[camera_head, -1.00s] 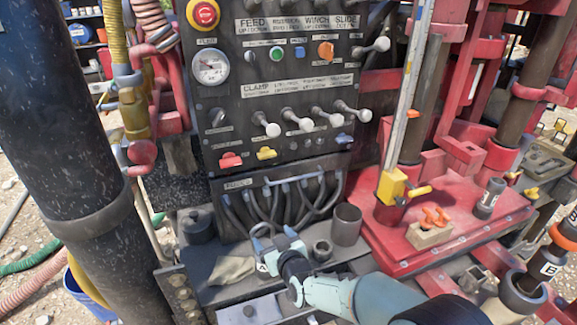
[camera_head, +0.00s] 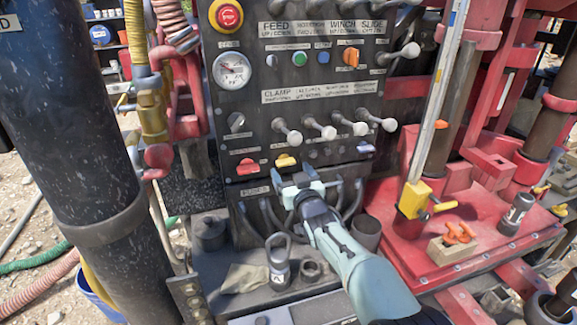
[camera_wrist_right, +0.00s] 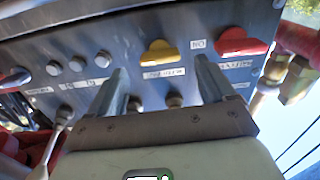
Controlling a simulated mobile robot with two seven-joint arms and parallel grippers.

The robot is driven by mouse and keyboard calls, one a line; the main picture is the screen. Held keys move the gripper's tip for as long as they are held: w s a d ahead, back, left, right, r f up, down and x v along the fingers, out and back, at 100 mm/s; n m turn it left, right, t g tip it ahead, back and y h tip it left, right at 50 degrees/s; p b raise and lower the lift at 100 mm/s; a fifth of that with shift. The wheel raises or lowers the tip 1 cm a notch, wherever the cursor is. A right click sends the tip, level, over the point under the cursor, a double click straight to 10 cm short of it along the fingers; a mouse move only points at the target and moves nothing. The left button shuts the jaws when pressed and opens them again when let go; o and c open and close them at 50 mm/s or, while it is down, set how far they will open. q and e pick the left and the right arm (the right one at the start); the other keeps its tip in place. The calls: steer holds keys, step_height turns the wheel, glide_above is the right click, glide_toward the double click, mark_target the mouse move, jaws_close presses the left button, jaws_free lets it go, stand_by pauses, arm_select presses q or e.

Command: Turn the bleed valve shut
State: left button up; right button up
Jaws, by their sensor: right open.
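The control panel (camera_head: 290,90) carries a red handle (camera_head: 247,166) and a yellow handle (camera_head: 285,160) low on its face; both also show in the wrist view, red (camera_wrist_right: 240,42) to the right of yellow (camera_wrist_right: 158,50). The labels are too small to tell which handle is the bleed valve. My right gripper (camera_head: 302,182) is open and empty, just below the yellow handle. In the wrist view the fingers (camera_wrist_right: 161,66) stand either side of the yellow handle's line, apparently short of it. My left gripper is out of view.
Several silver levers (camera_head: 328,130) project from the panel above the gripper. Hoses (camera_head: 350,200) hang below it. A red deck (camera_head: 470,235) lies to the right.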

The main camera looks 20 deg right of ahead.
mark_target(287, 165)
steer(key=shift+w+p, duration=0.45)
steer(key=shift+w, duration=1.2)
steer(key=c, duration=1.1)
steer(key=shift+o, duration=0.2)
